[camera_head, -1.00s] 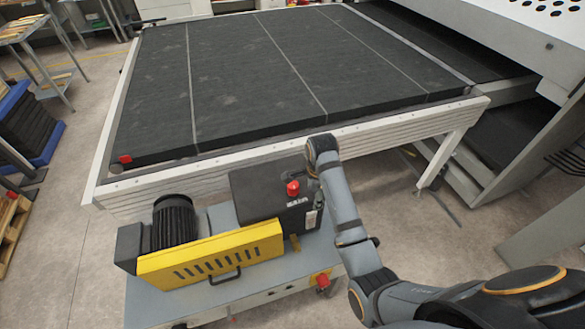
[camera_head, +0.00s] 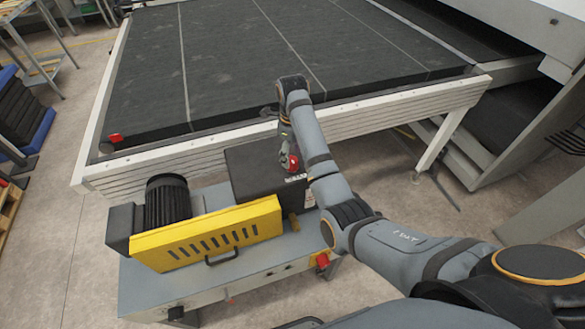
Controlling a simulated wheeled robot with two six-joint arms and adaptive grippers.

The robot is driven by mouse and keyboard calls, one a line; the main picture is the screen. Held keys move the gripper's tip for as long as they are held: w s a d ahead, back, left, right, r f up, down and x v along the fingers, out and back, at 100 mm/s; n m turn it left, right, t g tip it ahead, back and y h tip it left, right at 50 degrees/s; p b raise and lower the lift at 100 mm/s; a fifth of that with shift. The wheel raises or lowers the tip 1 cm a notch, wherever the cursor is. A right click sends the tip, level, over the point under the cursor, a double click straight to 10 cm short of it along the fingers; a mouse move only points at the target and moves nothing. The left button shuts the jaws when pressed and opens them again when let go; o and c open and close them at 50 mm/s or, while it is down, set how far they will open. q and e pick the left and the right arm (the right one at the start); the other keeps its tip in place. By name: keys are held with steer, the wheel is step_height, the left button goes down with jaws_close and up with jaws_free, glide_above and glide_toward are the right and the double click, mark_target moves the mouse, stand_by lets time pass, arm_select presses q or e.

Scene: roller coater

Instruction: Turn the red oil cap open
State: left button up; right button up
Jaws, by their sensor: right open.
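The red oil cap (camera_head: 293,163) sits on top of the dark box-shaped housing (camera_head: 251,172) of the pump unit, right of the motor. My right arm comes in from the lower right and bends down from above the housing. My right gripper (camera_head: 287,161) is at the cap, pointing down, and partly covers it. It is open, with its fingers beside the cap; I cannot tell whether they touch it. My left gripper is not in view.
A yellow guard (camera_head: 208,234) with a handle and a black motor (camera_head: 167,201) stand left of the housing on a grey cart (camera_head: 150,290). The large black-topped conveyor table (camera_head: 230,60) with its white frame lies just behind. Open floor is at left.

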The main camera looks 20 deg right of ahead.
mark_target(293, 160)
step_height(293, 160, down, 2)
steer(key=shift+d+f, duration=0.1)
steer(key=shift+f, duration=0.1)
steer(key=shift+f+p, duration=0.3)
steer(key=shift+f, duration=0.25)
steer(key=shift+c, duration=0.3)
